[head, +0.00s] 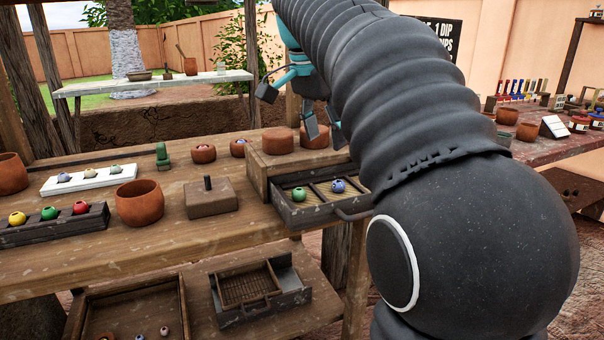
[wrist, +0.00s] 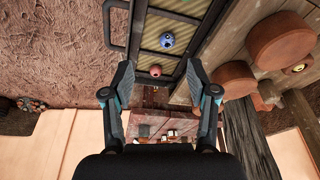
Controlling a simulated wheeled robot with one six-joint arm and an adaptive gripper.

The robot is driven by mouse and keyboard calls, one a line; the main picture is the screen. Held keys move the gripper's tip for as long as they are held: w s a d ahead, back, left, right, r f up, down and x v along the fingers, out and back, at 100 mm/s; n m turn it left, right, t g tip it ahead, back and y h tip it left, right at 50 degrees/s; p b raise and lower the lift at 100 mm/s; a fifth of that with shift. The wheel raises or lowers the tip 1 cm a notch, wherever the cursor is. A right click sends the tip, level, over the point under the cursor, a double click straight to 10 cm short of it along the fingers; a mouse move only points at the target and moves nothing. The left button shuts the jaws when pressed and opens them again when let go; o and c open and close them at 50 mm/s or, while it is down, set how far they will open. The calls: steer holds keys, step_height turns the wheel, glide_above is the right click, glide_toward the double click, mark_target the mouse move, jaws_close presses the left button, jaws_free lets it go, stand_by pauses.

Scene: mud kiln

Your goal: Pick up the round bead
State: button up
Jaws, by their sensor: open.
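A dark open drawer (head: 290,221) with ribbed, straw-coloured compartments holds a green bead (head: 299,194) and a blue bead (head: 338,186) in the head view. The wrist view shows the drawer's blue bead (wrist: 167,40) and a pinkish-red bead (wrist: 155,71) closer to the bottom of the picture, which I cannot make out in the head view. My gripper (head: 323,131) is open and empty, above and behind the drawer. In the wrist view its fingers (wrist: 159,66) stand on either side of the pinkish bead, apart from it. I cannot tell which bead is the round one.
A dark tray (head: 55,230) holds yellow, green and red beads. A white rack (head: 90,181), a clay pot (head: 139,203) and a knobbed block (head: 210,198) stand on the bench. Clay discs (head: 278,141) sit on the drawer's cabinet. The drawer handle (head: 354,215) juts forward.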

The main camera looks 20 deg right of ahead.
steer(key=w+r+m, duration=0.1)
steer(key=w, duration=0.1)
steer(key=b, duration=0.2)
glide_above(338, 181)
steer(key=a, duration=0.2)
steer(key=f, duration=0.7)
steer(key=shift+s+f, duration=0.35)
steer(key=shift+s, duration=0.05)
steer(key=shift+d+x, duration=0.1)
steer(key=shift+x, duration=1.3)
steer(key=shift+d+x, duration=0.15)
steer(key=shift+x, duration=1.2)
steer(key=shift+w+r, duration=0.1)
steer(key=c, duration=0.9)
